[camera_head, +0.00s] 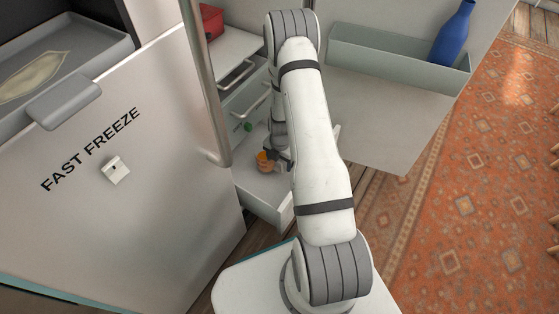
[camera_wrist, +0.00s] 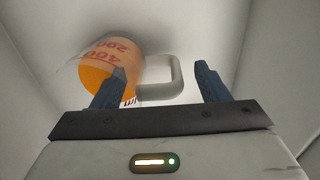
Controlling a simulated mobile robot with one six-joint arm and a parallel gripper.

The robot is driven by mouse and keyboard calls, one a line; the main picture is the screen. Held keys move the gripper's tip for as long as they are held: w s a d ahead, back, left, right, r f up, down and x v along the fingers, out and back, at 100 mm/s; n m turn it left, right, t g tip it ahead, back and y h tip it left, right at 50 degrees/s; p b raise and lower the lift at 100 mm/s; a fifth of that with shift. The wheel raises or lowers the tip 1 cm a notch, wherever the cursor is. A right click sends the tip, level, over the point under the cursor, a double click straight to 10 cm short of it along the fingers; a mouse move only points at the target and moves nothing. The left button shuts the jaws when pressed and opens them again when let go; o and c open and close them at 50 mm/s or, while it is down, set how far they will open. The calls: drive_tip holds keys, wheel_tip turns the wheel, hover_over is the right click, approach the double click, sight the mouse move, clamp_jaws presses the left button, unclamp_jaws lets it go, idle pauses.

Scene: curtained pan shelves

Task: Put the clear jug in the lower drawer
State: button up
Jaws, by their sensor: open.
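The clear jug (camera_wrist: 112,62), with printed measure marks and orange contents, is inside the open lower drawer (camera_head: 262,208). It also shows in the head view (camera_head: 263,160), partly hidden by my wrist. In the wrist view it looks tilted, with its handle (camera_wrist: 178,75) toward the right. My gripper (camera_wrist: 160,70) is open, with a finger on either side of the handle; the left finger overlaps the jug's body. I cannot tell whether either finger touches the jug. My gripper (camera_head: 277,157) is low in the drawer in the head view.
A steel "FAST FREEZE" door (camera_head: 150,190) and a vertical bar (camera_head: 206,85) stand left of my arm. A blue bottle (camera_head: 454,35) is in a grey-green trough (camera_head: 390,62) at right. A red box (camera_head: 211,20) is above the drawers. A small green item (camera_head: 247,127) is by the drawers.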

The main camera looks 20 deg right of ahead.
wheel_tip(320, 180, up, 8)
drive_tip(key=p, duration=0.3)
drive_tip(key=shift+f, duration=0.1)
drive_tip(key=shift+c, duration=0.5)
clamp_jaws()
idle(0.5)
idle(0.6)
wheel_tip(320, 180, up, 12)
drive_tip(key=p, duration=0.7)
drive_tip(key=shift+s, duration=0.15)
idle(0.6)
drive_tip(key=shift+d, duration=0.1)
idle(0.3)
